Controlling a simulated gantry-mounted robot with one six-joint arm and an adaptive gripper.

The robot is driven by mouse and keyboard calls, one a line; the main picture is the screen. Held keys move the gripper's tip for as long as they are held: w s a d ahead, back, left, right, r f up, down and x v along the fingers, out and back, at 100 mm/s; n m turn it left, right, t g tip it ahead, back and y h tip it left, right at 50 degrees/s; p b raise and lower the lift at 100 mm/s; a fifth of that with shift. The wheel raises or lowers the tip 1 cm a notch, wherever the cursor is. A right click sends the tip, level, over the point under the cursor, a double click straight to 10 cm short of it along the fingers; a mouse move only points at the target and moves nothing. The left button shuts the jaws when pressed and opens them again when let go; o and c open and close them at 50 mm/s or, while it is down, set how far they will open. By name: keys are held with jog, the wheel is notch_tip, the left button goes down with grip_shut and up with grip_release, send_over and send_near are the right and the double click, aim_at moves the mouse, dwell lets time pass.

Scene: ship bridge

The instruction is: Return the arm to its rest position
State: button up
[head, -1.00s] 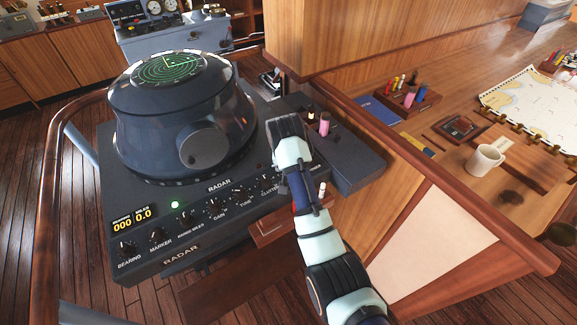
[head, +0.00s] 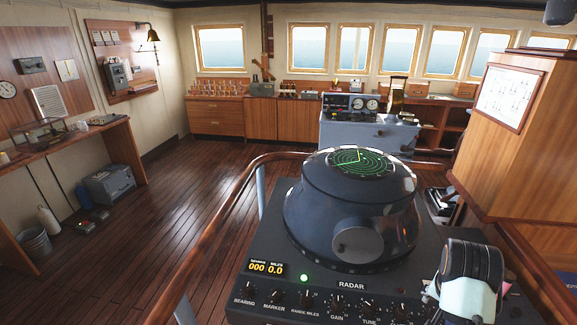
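Part of my arm (head: 468,285) shows at the lower right of the head view, a dark rounded joint with a pale section below it. It stands in front of the right side of the radar console. My gripper and its fingers do not show, so what they hold cannot be seen.
The radar console (head: 350,208) with a green round screen stands just ahead. A wooden handrail (head: 215,235) curves around its left. A wooden cabinet (head: 518,150) rises close on the right. The plank floor (head: 190,200) to the left is open.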

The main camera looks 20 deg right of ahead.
jog(key=w+a+n+t, duration=0.1)
jog(key=w+a, duration=0.1)
jog(key=a, duration=0.2)
jog(key=w+a+f+n+t, duration=0.1)
jog(key=w+a, duration=0.1)
jog(key=a, duration=0.2)
jog(key=w+a+f+n+t, duration=0.1)
jog(key=w+a, duration=0.2)
jog(key=a, duration=0.1)
jog(key=shift+a+f+n, duration=0.1)
jog(key=shift+a+n, duration=0.1)
jog(key=shift+n, duration=0.2)
jog(key=a+r+n+t+y, duration=0.15)
jog(key=a+n+t, duration=0.4)
jog(key=a, duration=1.65)
jog(key=s+a+r+n+t+y, duration=0.1)
jog(key=s+a+n, duration=0.1)
jog(key=a, duration=0.3)
jog(key=s+a+r+n+t+y, duration=0.1)
jog(key=s+a+r+n, duration=0.1)
jog(key=a, duration=0.4)
jog(key=shift+s+r+t+y, duration=0.25)
jog(key=shift+s+t+y, duration=0.1)
jog(key=shift+s, duration=0.05)
jog(key=shift+a+n, duration=0.1)
jog(key=shift+n, duration=0.15)
